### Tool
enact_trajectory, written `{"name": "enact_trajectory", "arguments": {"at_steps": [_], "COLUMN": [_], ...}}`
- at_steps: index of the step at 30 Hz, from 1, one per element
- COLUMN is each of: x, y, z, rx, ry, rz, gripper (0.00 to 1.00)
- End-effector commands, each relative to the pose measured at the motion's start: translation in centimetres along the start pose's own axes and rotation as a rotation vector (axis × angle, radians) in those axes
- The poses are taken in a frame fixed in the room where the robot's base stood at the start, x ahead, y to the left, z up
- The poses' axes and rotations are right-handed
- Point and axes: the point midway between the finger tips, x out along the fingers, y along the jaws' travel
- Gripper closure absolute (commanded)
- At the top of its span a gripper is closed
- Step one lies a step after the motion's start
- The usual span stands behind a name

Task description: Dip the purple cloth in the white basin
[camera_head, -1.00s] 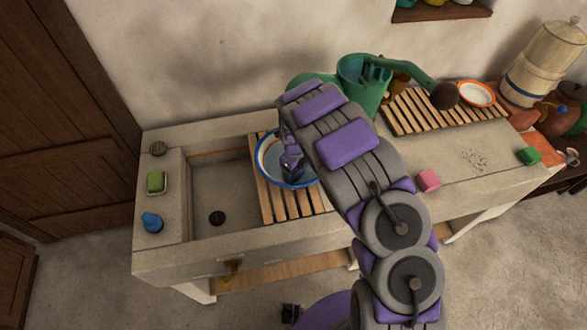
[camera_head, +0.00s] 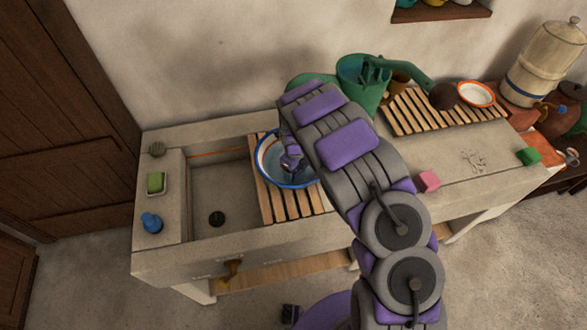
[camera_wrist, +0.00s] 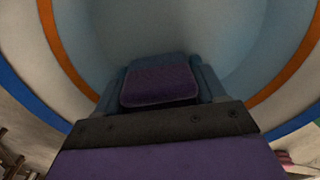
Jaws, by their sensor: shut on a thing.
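The white basin (camera_head: 261,167) with a blue rim stands on a wooden slatted rack over the sink. In the wrist view the basin's wall with its orange band (camera_wrist: 62,50) surrounds my gripper. My gripper (camera_head: 290,163) is down inside the basin's opening. It is shut on the purple cloth (camera_wrist: 160,82), which shows as a folded purple pad between the fingers in the wrist view. The basin's inside looks bluish; I cannot tell whether the cloth touches water or the bottom. My arm hides the basin's right side in the head view.
The stone sink (camera_head: 222,195) is empty to the left. A green soap (camera_head: 156,182) and a blue object (camera_head: 151,222) lie on its left ledge. A green watering can (camera_head: 362,80) stands behind my arm. A pink block (camera_head: 428,181) sits on the counter to the right.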

Motion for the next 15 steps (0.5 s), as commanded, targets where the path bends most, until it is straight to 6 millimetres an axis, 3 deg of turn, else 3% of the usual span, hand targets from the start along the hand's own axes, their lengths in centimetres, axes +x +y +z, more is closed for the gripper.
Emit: {"name": "enact_trajectory", "arguments": {"at_steps": [15], "x": [-1.1], "y": [0.0], "z": [0.0], "rx": [0.0], "ry": [-0.001], "rz": [-0.001], "gripper": [0.6]}}
